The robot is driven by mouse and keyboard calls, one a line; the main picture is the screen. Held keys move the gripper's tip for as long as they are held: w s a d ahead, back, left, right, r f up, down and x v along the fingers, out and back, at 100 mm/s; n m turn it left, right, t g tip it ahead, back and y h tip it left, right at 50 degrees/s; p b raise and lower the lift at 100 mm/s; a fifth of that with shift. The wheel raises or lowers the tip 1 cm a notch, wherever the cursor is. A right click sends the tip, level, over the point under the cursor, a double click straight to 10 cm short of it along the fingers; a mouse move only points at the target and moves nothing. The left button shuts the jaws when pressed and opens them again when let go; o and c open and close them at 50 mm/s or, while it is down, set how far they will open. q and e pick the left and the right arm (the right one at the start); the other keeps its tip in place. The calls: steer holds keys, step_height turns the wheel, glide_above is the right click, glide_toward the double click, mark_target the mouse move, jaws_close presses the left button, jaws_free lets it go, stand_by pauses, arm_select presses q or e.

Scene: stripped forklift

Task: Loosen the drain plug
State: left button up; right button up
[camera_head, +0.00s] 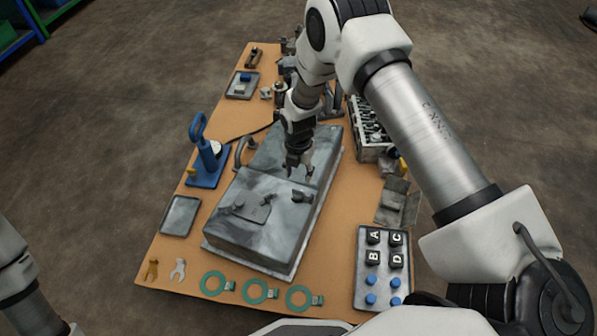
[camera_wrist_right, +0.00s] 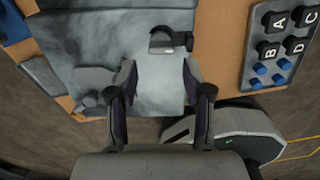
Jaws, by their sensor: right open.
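A grey metal housing (camera_head: 262,228) sits on the table, with a raised cover plate (camera_head: 245,205) and a small dark fitting (camera_head: 302,196) on its top. I cannot tell for sure which part is the drain plug. My right gripper (camera_head: 298,172) points down above the far part of the housing, behind the fitting. In the right wrist view the gripper (camera_wrist_right: 159,78) has its fingers apart with nothing between them. There the dark fitting (camera_wrist_right: 172,40) lies on the grey top beyond the fingertips. My left gripper is out of view; only part of my left arm shows.
An engine-like metal block (camera_head: 367,135) stands to the right.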

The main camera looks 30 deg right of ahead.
mark_target(298, 189)
step_height(298, 189, down, 8)
steer(key=b, duration=0.3)
steer(key=shift+s, duration=0.1)
jaws_close()
steer(key=n, duration=0.2)
steer(key=shift+n+b, duration=0.3)
steer(key=shift+b, duration=0.1)
steer(key=n, duration=0.3)
steer(key=shift+a+r+n, duration=0.1)
steer(key=shift+n, duration=0.3)
steer(key=shift+o, duration=0.3)
jaws_free()
